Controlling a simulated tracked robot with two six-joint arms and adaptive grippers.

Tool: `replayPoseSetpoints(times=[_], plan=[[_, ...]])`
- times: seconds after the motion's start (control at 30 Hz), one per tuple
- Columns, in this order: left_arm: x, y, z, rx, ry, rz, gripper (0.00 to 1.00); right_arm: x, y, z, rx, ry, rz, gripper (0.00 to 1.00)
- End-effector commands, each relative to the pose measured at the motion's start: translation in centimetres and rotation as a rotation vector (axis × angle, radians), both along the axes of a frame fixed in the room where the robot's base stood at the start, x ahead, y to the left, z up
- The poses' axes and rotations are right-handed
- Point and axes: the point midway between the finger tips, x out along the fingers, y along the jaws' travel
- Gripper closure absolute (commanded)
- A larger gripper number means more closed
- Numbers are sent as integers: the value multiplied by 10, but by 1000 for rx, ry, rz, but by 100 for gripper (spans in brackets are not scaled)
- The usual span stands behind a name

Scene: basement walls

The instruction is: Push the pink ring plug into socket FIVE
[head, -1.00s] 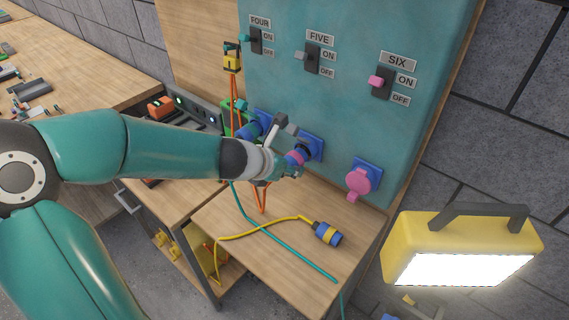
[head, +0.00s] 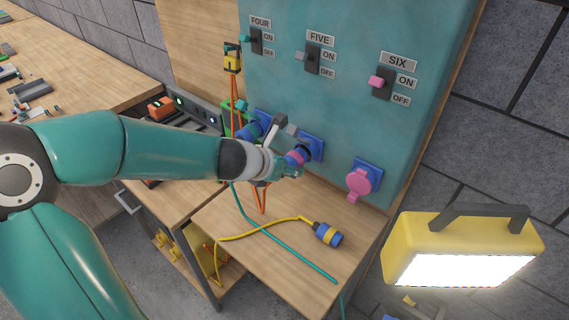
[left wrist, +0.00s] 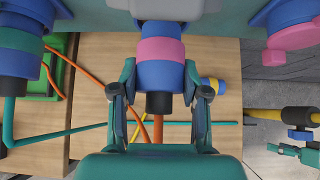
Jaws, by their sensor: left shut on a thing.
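My left gripper (head: 284,163) is shut on the blue plug with the pink ring, in front of the teal panel. In the left wrist view, the fingers (left wrist: 160,78) stand either side of the pink ring plug (left wrist: 160,50), its orange cable hanging below. The plug's front end meets socket FIVE (head: 315,146), the blue socket below the FIVE switch, and lines up with it. How deep it sits I cannot tell. The plug (head: 297,156) is partly covered by the gripper in the head view. My right gripper is not in view.
A teal-ringed plug (left wrist: 20,52) sits in the socket to the left. Socket SIX (head: 368,174) has a pink lid (head: 359,184). A yellow-ringed plug (head: 328,234) lies on the bench (head: 275,262). A lit yellow lamp (head: 460,245) stands at the right.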

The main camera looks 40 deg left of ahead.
Motion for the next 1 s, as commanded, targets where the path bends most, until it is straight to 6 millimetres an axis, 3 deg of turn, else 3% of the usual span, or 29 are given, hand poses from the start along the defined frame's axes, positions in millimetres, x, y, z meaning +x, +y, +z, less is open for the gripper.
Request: replayPoseSetpoints(times=[0.93,0.97,1.0], plan=[[12,-1,1,0,-5,0,94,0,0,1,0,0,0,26],[12,-1,1,0,-5,0,50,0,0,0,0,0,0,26],[12,-1,1,0,-5,0,43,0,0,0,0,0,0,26]])
